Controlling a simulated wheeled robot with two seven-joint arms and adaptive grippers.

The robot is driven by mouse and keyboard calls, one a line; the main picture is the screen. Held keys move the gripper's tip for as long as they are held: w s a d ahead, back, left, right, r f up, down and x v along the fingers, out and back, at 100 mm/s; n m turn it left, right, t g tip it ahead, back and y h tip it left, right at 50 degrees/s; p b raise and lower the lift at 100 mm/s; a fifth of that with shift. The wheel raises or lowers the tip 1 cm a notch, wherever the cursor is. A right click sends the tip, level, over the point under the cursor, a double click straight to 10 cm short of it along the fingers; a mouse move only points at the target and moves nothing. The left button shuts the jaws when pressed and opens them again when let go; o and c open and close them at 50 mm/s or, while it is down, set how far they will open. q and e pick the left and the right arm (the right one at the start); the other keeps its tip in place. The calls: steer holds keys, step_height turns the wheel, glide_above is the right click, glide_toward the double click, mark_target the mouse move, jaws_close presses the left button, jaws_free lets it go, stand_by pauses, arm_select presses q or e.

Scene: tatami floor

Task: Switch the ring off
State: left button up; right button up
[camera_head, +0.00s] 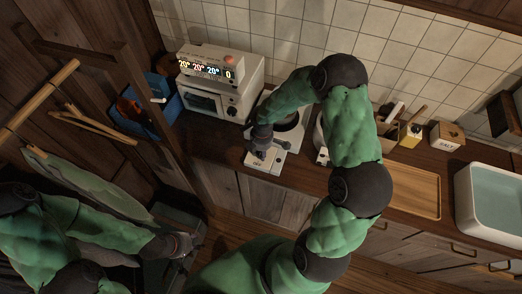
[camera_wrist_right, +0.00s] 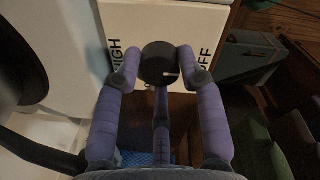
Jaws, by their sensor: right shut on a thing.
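The white hotplate (camera_head: 279,150) stands on the counter, its dark round ring (camera_head: 289,119) partly behind my right arm. Its black knob (camera_wrist_right: 158,60) shows in the right wrist view between printed HIGH (camera_wrist_right: 117,62) on the left and OFF (camera_wrist_right: 207,62) on the right. A short white mark is at the knob's lower right edge; its exact setting is hard to tell. My right gripper (camera_wrist_right: 160,66) is shut on the knob, with fingers on both sides. It also shows in the head view (camera_head: 262,152). My left gripper (camera_head: 192,243) is low at the left, away from the counter; its fingers are unclear.
A white appliance (camera_head: 243,72) with a lit display reading 20° several times stands behind at the left. A blue bin (camera_head: 169,108) is beside it. A wooden board (camera_head: 415,190), a box (camera_head: 447,135) and a sink (camera_head: 470,205) lie to the right.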

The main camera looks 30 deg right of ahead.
steer(key=o, duration=1.1)
steer(key=shift+s, duration=0.1)
steer(key=shift+o, duration=0.2)
steer(key=shift+d, duration=0.1)
steer(key=shift+r, duration=0.1)
steer(key=shift+r, duration=0.3)
step_height(320, 180, up, 11)
steer(key=shift+s, duration=0.35)
